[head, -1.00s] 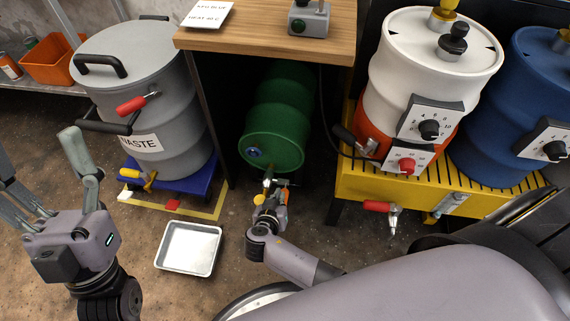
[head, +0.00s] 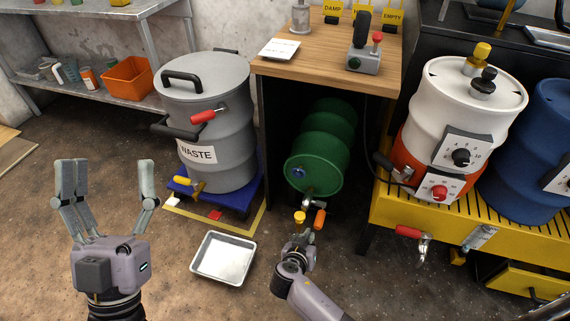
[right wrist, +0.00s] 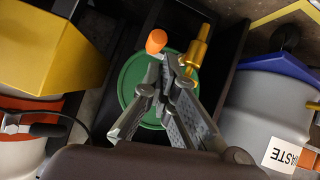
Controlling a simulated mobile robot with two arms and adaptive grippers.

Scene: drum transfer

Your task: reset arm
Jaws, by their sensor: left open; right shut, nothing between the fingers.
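My left gripper (head: 104,192) is at the left of the head view, fingers pointing up and spread apart, open and empty. My right gripper (head: 303,238) is low in the middle of the head view, in front of the green drum (head: 318,160) that lies under the wooden bench. In the right wrist view the right gripper's fingers (right wrist: 168,82) are together with nothing between them. Behind them show the drum's green end (right wrist: 134,85), an orange handle (right wrist: 156,41) and a brass fitting (right wrist: 200,48). Whether the fingers touch the fittings is unclear.
A grey waste drum (head: 208,130) stands on a blue dolly (head: 228,200). A metal tray (head: 223,258) lies on the floor. A white-and-orange drum (head: 462,105) and a blue drum (head: 540,150) stand on a yellow stand (head: 400,210). The floor at the lower left is open.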

